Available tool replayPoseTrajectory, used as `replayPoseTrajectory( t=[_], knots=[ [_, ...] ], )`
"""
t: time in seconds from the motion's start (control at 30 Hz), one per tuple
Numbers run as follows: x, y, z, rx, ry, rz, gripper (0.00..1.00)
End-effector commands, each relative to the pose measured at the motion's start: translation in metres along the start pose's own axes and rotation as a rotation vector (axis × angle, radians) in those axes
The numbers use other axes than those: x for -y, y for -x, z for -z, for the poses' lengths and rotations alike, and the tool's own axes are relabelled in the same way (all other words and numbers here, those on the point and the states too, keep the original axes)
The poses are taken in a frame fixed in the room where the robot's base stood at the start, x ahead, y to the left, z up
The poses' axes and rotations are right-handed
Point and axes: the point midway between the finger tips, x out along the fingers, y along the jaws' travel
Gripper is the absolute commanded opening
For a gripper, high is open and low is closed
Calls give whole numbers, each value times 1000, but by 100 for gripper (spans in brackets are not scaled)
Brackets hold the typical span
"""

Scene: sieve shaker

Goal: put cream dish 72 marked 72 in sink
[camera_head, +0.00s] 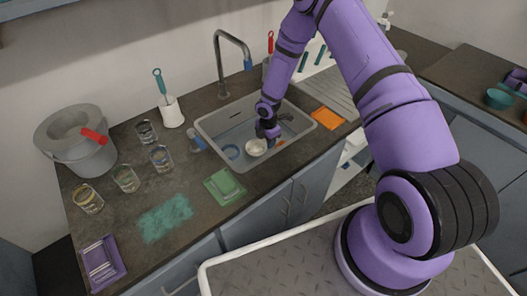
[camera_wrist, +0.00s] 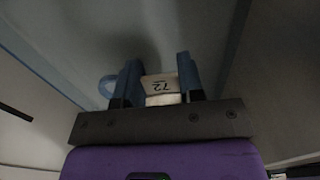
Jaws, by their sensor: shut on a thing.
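The cream dish 72 (camera_head: 256,147) is inside the sink basin in the head view, at the tip of my arm. The grey sink (camera_head: 207,132) stands in the counter under the tap. I cannot tell whether the dish touches the sink floor.
A blue ring (camera_head: 231,152) lies in the sink left of the dish. The tap (camera_head: 219,62) rises behind the basin. An orange cloth (camera_head: 327,118) lies right of it, a green sponge tray (camera_head: 225,187) in front. Several glasses (camera_head: 125,178) stand left.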

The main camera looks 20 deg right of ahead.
Motion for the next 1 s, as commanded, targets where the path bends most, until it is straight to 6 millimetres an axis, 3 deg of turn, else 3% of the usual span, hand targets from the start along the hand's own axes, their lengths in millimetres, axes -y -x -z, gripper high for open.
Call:
replayPoseTrajectory(
  t=[0.1,0.37,0.6,0.97,1.0],
  knots=[
    [0,-19,0,0,0,0,11],
    [0,-38,0,0,-3,1,11],
    [0,-66,0,1,-2,0,11],
    [0,-69,0,0,-3,0,11],
    [0,-70,0,0,-3,0,38]
  ],
)
